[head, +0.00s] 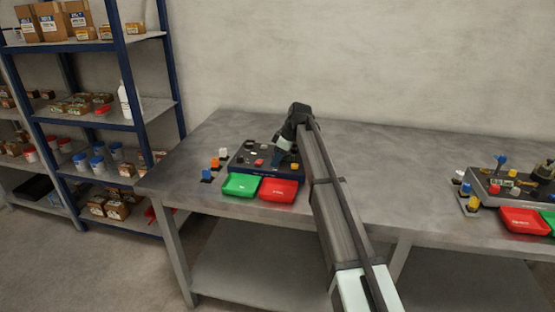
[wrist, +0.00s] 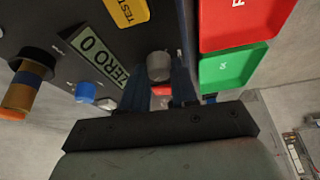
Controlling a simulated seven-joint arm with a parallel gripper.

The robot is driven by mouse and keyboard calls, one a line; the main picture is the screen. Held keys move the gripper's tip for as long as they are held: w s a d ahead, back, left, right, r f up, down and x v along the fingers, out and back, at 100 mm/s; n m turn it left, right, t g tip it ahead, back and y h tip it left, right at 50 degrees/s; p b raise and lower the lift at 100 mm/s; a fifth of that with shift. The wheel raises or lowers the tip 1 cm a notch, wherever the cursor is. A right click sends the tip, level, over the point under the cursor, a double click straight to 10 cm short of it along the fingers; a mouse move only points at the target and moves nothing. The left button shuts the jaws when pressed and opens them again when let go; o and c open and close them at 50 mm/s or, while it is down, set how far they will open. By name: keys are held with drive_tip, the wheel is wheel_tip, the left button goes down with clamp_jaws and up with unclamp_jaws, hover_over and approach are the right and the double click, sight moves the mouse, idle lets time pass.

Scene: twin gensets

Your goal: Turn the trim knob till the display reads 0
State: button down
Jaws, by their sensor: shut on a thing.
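The dark genset panel (head: 243,161) lies on the left part of the bench, with my gripper (head: 281,157) down over its right side. In the wrist view the trim knob (wrist: 159,66), a grey round knob, sits between the tips of my gripper (wrist: 157,86). The two fingers are shut on it, one on each side. The display (wrist: 96,54) is beside the knob and reads "ZERO 0", turned sideways in this view. The fingers hide the knob's near side.
A blue knob (wrist: 86,92) and a yellow TEST label (wrist: 127,11) are close to my fingers. A green tray (head: 240,185) and a red tray (head: 279,190) stand in front of the panel. A second panel (head: 502,196) is far right; the bench between is clear.

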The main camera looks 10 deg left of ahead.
idle(0.3)
drive_tip(key=c, duration=0.9)
unclamp_jaws()
drive_tip(key=shift+r, duration=0.1)
drive_tip(key=v, duration=1.3)
drive_tip(key=shift+r, duration=0.3)
drive_tip(key=shift+d, duration=0.1)
